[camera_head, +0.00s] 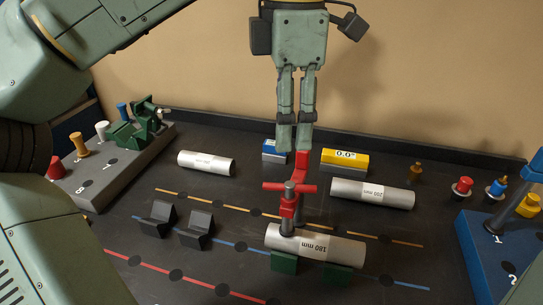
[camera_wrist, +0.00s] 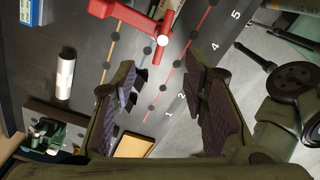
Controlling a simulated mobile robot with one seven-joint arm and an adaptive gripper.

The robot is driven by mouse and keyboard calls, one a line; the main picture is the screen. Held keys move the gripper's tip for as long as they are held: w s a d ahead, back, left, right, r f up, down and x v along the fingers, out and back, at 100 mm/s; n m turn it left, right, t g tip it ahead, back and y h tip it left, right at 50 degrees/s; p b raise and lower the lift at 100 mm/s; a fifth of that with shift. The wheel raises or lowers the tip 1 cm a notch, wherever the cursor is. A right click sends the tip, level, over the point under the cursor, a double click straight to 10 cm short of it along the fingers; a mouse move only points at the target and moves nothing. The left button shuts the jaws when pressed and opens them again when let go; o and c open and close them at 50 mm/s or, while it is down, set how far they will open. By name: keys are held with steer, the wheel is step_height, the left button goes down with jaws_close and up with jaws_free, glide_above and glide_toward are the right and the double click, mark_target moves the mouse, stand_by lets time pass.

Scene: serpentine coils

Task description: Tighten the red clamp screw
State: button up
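The red clamp (camera_head: 301,172) stands upright at the 180 mm cylinder (camera_head: 335,246), with its red screw handle (camera_head: 272,187) as a crossbar above a grey shaft. The cylinder rests on two green blocks (camera_head: 284,263). My gripper (camera_head: 294,146) points down, just above and behind the handle in the head view. In the wrist view my gripper (camera_wrist: 168,92) has its fingers well apart with nothing between them. Part of the red clamp (camera_wrist: 143,28) shows there at the top, beyond the fingertips. In the head view the left fingertip hides part of the scene behind the clamp.
A 200 mm cylinder (camera_head: 372,193) lies right, another cylinder (camera_head: 206,163) left. Two black V-blocks (camera_head: 195,231) stand at left. A grey board (camera_head: 105,185) with pegs and a green clamp (camera_head: 146,128) is far left; a blue peg block (camera_head: 482,245) is at right. A yellow gauge (camera_head: 345,168) stands behind.

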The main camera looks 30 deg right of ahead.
mark_target(289, 184)
steer(key=f, duration=1)
steer(key=shift+s+f+p, duration=0.25)
steer(key=shift+p, duration=0.05)
jaws_close()
